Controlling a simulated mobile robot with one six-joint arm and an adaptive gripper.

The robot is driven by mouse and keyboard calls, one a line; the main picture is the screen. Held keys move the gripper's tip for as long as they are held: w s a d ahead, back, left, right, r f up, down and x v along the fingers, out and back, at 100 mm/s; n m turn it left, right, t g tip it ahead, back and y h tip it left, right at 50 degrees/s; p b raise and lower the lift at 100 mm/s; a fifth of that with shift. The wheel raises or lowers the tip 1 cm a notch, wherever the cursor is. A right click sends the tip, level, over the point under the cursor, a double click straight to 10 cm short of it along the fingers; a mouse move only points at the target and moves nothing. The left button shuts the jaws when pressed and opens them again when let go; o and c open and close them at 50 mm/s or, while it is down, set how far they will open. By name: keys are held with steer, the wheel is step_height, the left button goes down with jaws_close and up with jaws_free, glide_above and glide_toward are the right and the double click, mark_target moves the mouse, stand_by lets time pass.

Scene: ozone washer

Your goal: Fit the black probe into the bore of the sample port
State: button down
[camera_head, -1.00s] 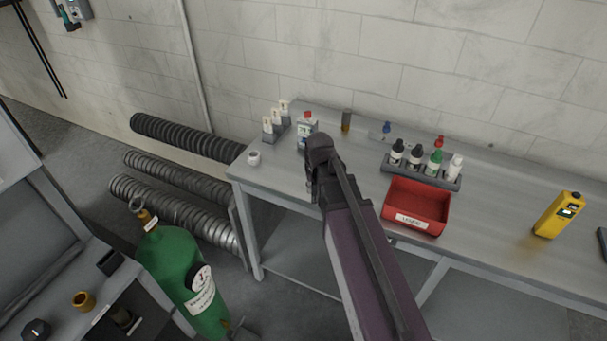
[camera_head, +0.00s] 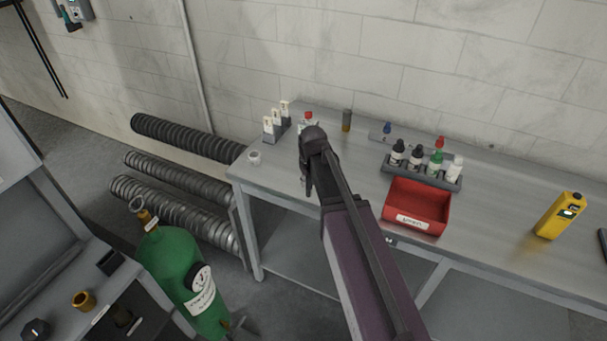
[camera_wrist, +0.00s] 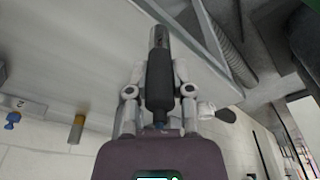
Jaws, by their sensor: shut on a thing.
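My gripper (camera_wrist: 158,92) is shut on the black probe (camera_wrist: 160,72), with one finger on each side of its dark body. The probe's bright metal end points away from the gripper, toward the top of the wrist view. In the head view my gripper (camera_head: 306,185) is over the left part of the grey bench, seen from behind, and the wrist hides most of the probe. I cannot identify the sample port for certain. A brass ring-shaped fitting (camera_head: 83,300) with an opening sits on the grey surface at lower left, well apart from my gripper.
The bench (camera_head: 270,180) holds a red bin (camera_head: 418,205), a rack of bottles (camera_head: 425,178), a yellow meter (camera_head: 559,216) and a small white cup (camera_head: 254,158). A green gas cylinder (camera_head: 180,270) stands between the bench and the lower-left surface. Corrugated hoses (camera_head: 175,208) lie behind it.

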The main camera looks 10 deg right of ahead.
steer(key=shift+w, duration=0.1)
steer(key=w+d+f+b, duration=0.1)
steer(key=w, duration=1.3)
steer(key=shift+w+f, duration=0.2)
steer(key=shift+w, duration=0.05)
steer(key=f+b, duration=0.2)
steer(key=w+f+b, duration=0.1)
steer(key=b, duration=0.1)
steer(key=shift+w+d+f, duration=0.1)
steer(key=shift+w+f, duration=0.05)
steer(key=shift+f, duration=0.2)
steer(key=shift+f, duration=0.15)
steer(key=c, duration=0.5)
jaws_free()
steer(key=shift+r, duration=0.25)
